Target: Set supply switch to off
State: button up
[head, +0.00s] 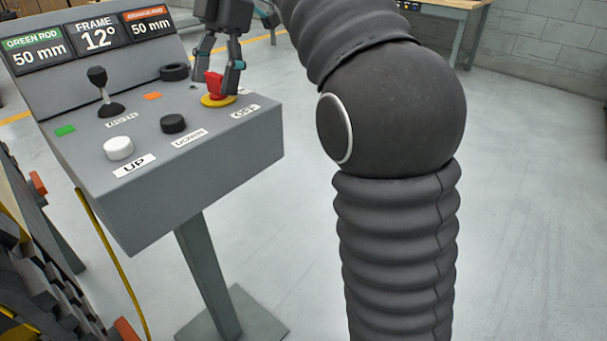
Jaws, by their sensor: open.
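A red switch handle (214,84) on a round yellow base (214,102) sits at the right side of the grey control console (205,175). A label reading OFF (245,111) is just right of and in front of the base. My gripper (216,72) points down over the red handle, with its fingers apart on either side of it. One finger shows at the left and one at the right. I cannot tell whether either touches the handle, and the gripper partly hides its top.
The console also holds a black joystick (101,90), a white UP button (118,148), a black DOWN button (173,123) and a black ring (174,71). Displays (100,35) read 50 mm, 12° and 50 mm. A yellow cable (112,262) hangs at left. The floor at right is clear.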

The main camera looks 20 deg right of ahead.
jog(key=m+t, duration=0.1)
jog(key=m, duration=0.3)
jog(key=shift+t+y, duration=0.3)
jog(key=shift+t, duration=0.1)
jog(key=m+t, duration=0.2)
jog(key=m, duration=0.3)
jog(key=m+t, duration=0.1)
jog(key=m, duration=0.2)
jog(key=m+h, duration=0.1)
jog(key=m, duration=0.1)
jog(key=shift+m+t, duration=0.4)
jog(key=m, duration=0.3)
jog(key=shift+r+t+h, duration=0.15)
jog(key=shift+t+h, duration=0.25)
jog(key=v, duration=1.4)
jog(key=s+d+f+m, duration=0.2)
jog(key=s+f, duration=0.3)
jog(key=f, duration=0.5)
jog(key=s+d+f+m+t+h, duration=0.1)
jog(key=s+d+f, duration=0.3)
jog(key=f, duration=0.7)
jog(key=s+d+f+m+h, duration=0.1)
jog(key=s+d+f+m, duration=0.2)
jog(key=f, duration=0.7)
jog(key=shift+s+d+f+t, duration=0.4)
jog(key=shift+s+d, duration=0.5)
jog(key=shift+s, duration=0.45)
